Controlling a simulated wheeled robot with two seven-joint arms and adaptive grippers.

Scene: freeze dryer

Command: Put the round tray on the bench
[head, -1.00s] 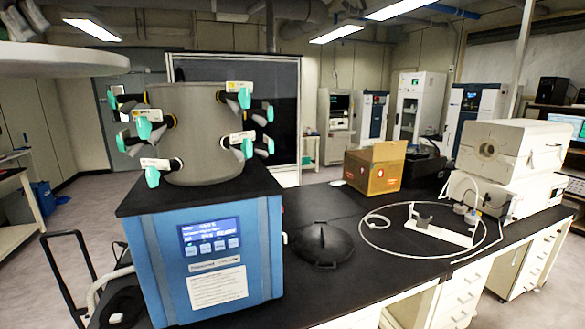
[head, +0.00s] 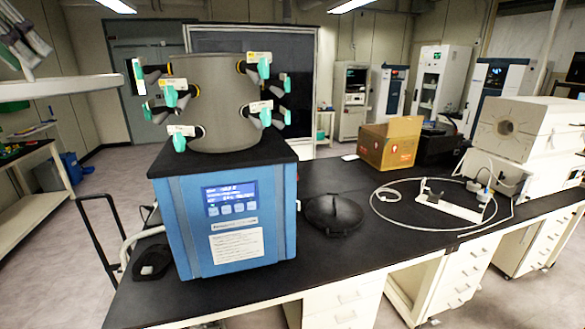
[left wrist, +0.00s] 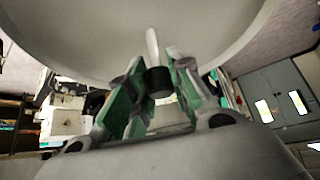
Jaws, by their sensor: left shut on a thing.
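The round tray (head: 62,88) is a wide pale disc at the left edge of the head view, seen nearly edge-on and partly cut off. My left gripper (head: 24,66) is above it. In the left wrist view, the left gripper (left wrist: 155,85) is shut around a black knob (left wrist: 159,82) on a pale stem at the tray (left wrist: 90,35). The tray is held in the air, left of the freeze dryer (head: 228,215). The black-topped bench (head: 345,255) carries the dryer and runs to the right. My right gripper is not in view.
On the bench are a black round lid (head: 332,213), a cardboard box (head: 390,143), a white stand (head: 448,205) inside a looped tube, and white equipment (head: 520,130). Valves with green handles (head: 180,143) stick out from the dryer's grey drum. Bare bench top lies in front of the lid.

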